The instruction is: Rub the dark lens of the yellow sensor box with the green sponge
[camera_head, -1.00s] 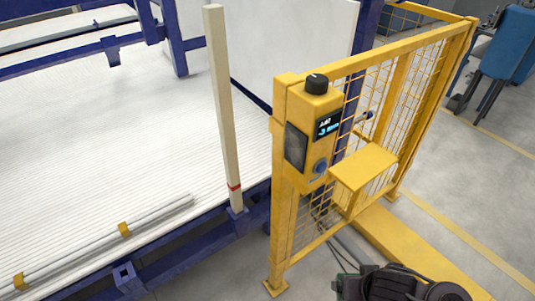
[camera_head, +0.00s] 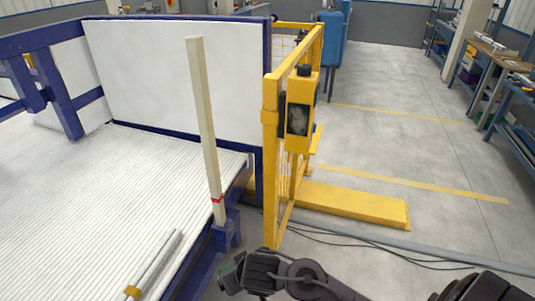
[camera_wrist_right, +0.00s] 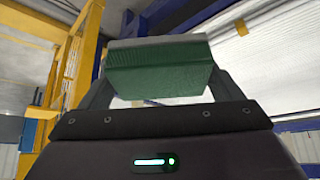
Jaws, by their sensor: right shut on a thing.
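The yellow sensor box (camera_head: 302,103) is mounted on the end post of the yellow fence in the head view. Its dark lens (camera_head: 298,119) faces toward me and looks smudged. My right gripper (camera_head: 233,274) is low in the head view, below and left of the box and apart from it. In the right wrist view it is shut on the green sponge (camera_wrist_right: 160,72), which spans between the fingers and has a grey backing. Only a small bit of green shows at the gripper in the head view. My left gripper is in neither view now.
The yellow fence (camera_head: 270,150) stands beside the blue-framed rack (camera_head: 258,195). A pale upright post (camera_head: 205,130) with a red band stands left of the fence. Cables (camera_head: 370,243) lie on the floor near a yellow beam (camera_head: 350,203). Open floor lies to the right.

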